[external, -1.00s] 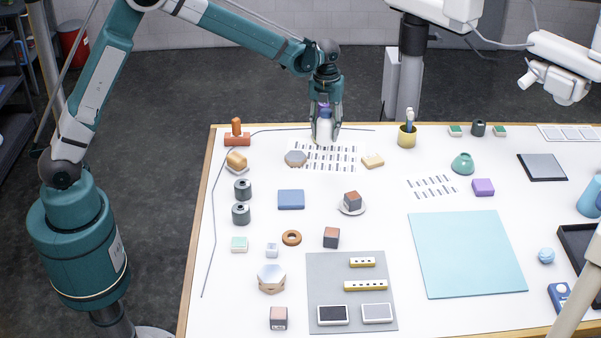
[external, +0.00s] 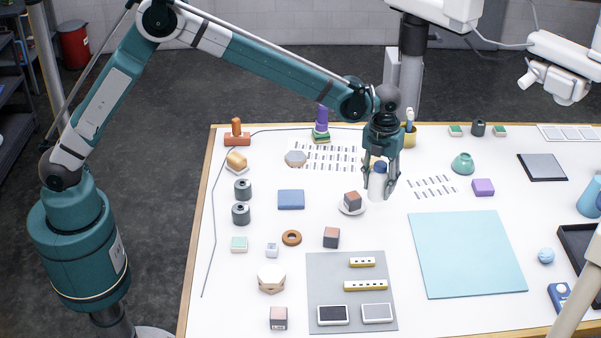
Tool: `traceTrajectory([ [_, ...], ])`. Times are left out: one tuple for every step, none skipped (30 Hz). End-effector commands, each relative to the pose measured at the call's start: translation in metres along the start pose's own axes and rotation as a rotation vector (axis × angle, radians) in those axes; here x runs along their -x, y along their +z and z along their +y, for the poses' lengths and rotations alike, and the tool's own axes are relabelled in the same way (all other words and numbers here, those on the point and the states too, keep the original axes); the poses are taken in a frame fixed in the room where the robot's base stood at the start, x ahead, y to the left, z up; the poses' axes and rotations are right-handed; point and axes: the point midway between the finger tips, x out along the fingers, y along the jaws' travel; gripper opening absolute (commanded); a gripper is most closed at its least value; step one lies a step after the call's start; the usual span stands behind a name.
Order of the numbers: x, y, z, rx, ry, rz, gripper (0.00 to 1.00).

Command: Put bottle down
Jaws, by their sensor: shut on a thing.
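The bottle (external: 377,186) is white with a dark blue cap and stands upright in my gripper (external: 379,178). My gripper points down and is shut on the bottle around its upper part. The bottle is over the white table (external: 400,320), right of the small plate with a cube. I cannot tell whether its base touches the table.
A plate (external: 352,210) with a brown cube is just left of the bottle. A yellow cup (external: 408,140) stands behind. A stacked purple and green piece (external: 321,127) is at the back. A light blue mat (external: 467,255) lies front right, bare. A purple block (external: 483,188) is further right.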

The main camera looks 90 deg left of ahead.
Motion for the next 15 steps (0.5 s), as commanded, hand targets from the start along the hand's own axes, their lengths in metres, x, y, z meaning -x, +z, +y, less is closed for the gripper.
traceTrajectory([
  [0.000, -0.012, -0.012, -0.015, 0.000, 0.000, 0.24],
  [-0.001, -0.017, -0.017, -0.021, 0.000, 0.000, 0.24],
  [-0.001, -0.024, -0.024, -0.030, 0.000, 0.000, 0.24],
  [-0.001, -0.029, -0.029, -0.036, 0.000, 0.000, 0.24],
  [-0.001, -0.033, -0.033, -0.041, 0.000, 0.000, 0.24],
  [-0.001, -0.038, -0.038, -0.047, 0.000, 0.000, 0.24],
  [-0.001, -0.042, -0.041, -0.051, 0.000, 0.000, 0.24],
  [-0.001, -0.045, -0.044, -0.055, 0.000, 0.000, 0.24],
  [-0.001, -0.048, -0.047, -0.058, 0.000, 0.000, 0.24],
  [-0.001, -0.050, -0.049, -0.060, 0.000, 0.000, 0.24],
  [-0.001, -0.051, -0.050, -0.062, 0.000, 0.000, 0.24],
  [0.000, -0.053, -0.051, -0.064, 0.000, 0.000, 0.24],
  [0.000, -0.053, -0.052, -0.064, 0.000, 0.000, 0.24],
  [0.000, -0.054, -0.052, -0.065, 0.000, 0.000, 0.24],
  [0.000, -0.054, -0.052, -0.065, 0.000, 0.001, 0.24],
])
